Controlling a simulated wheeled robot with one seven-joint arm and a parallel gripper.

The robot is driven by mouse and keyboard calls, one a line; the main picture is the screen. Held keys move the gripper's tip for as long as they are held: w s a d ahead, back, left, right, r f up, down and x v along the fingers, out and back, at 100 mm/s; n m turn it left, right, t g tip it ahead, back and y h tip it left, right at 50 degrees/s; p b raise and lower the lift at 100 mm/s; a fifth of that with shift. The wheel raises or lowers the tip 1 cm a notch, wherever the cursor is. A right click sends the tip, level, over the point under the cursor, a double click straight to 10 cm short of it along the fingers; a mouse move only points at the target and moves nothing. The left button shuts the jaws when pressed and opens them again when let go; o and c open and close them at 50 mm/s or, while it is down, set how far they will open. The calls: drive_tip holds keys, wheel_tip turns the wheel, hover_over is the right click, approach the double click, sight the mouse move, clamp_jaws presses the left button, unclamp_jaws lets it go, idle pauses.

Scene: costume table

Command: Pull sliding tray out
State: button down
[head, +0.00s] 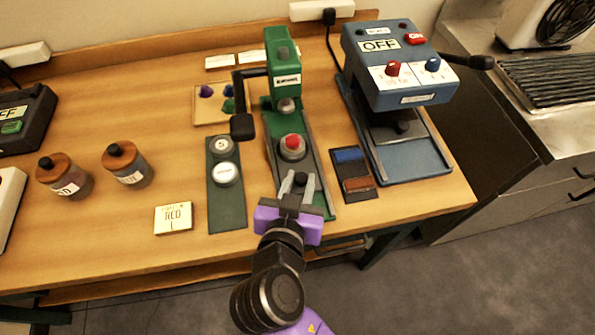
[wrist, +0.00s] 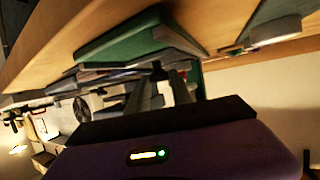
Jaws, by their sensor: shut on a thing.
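The green press (head: 283,65) stands at the middle of the table, with a black lever at its left. Its sliding tray runs along the green base (head: 322,197) and bears a grey round holder with a red piece (head: 292,142) in it. My gripper (head: 298,181) is at the tray's front end, its fingers closed on a small dark knob (head: 300,178). In the wrist view, my gripper (wrist: 158,80) points at the front of the green base (wrist: 135,45). The fingers partly hide the knob there.
A blue machine (head: 400,75) marked OFF stands at right. A dark holder with blue and brown pieces (head: 354,172) lies close right of the press. A green strip with two round pieces (head: 226,205) lies left. Two jars (head: 128,165) and a RED card (head: 173,218) are further left.

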drive_tip(key=s, duration=0.2)
drive_tip(key=s+d, duration=0.1)
drive_tip(key=s, duration=0.3)
drive_tip(key=shift+s+d+f, duration=0.2)
drive_tip(key=shift+s+d, duration=0.1)
drive_tip(key=shift+d, duration=0.1)
drive_tip(key=c, duration=1.2)
unclamp_jaws()
drive_tip(key=shift+r, duration=0.1)
drive_tip(key=shift+s, duration=0.1)
drive_tip(key=b+v, duration=0.1)
drive_tip(key=v, duration=0.6)
drive_tip(key=shift+s+r, duration=0.2)
drive_tip(key=shift+s, duration=0.05)
